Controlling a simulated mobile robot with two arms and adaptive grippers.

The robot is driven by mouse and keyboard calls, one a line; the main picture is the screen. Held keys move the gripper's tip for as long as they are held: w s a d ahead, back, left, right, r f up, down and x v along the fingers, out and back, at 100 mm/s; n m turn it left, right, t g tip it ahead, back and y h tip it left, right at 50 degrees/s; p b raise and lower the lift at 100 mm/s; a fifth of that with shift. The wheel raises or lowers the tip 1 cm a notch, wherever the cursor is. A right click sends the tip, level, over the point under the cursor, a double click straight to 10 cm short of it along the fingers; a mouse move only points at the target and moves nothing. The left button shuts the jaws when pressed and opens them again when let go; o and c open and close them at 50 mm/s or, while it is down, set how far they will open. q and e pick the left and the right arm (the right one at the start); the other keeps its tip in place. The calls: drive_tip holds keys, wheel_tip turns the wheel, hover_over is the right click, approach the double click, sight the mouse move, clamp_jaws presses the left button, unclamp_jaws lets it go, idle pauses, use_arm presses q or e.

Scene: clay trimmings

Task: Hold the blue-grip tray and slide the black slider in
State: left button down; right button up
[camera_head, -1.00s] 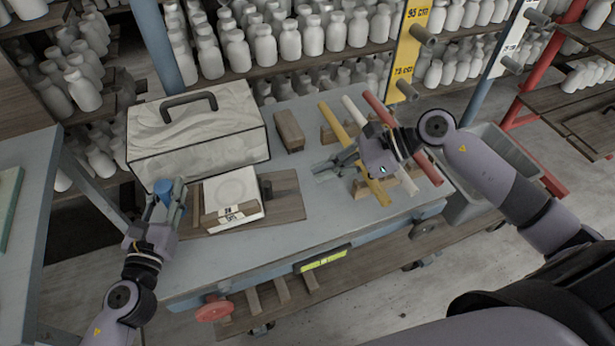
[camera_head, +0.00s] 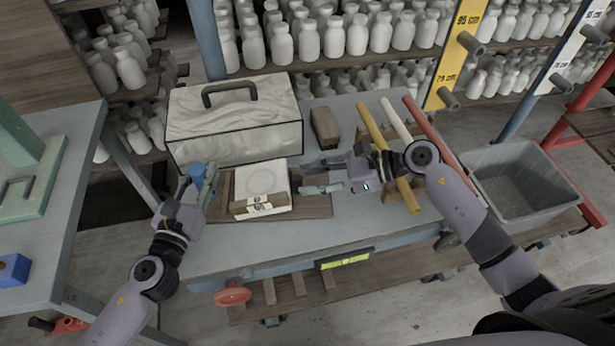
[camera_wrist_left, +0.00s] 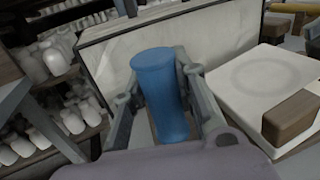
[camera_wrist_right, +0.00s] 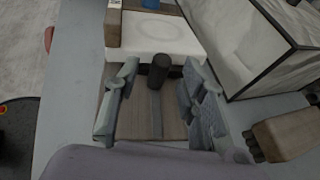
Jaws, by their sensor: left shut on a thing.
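The blue grip (camera_head: 197,171) stands upright at the left end of the wooden tray (camera_head: 312,208). My left gripper (camera_head: 199,182) is shut on it; the left wrist view shows the blue grip (camera_wrist_left: 165,100) between both fingers. A white slab (camera_head: 262,178) with a wooden block on its front edge sits on the tray's left part. My right gripper (camera_head: 323,177) is open over the tray's right part. In the right wrist view, the black slider (camera_wrist_right: 160,70), a short dark knob, stands between its open fingers (camera_wrist_right: 155,95), beside the white slab. I cannot make out the slider in the head view.
A white marbled case (camera_head: 235,125) with a dark handle stands behind the tray. A brown block (camera_head: 325,128) is right of it. Yellow (camera_head: 375,135), white and red rods lie to the right. A grey bin (camera_head: 520,185) stands beyond the table's right edge.

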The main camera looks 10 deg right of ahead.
drive_tip(key=shift+w+a+f, duration=0.2)
drive_tip(key=shift+a+f, duration=0.1)
drive_tip(key=shift+a, duration=0.3)
drive_tip(key=shift+c, duration=0.4)
clamp_jaws()
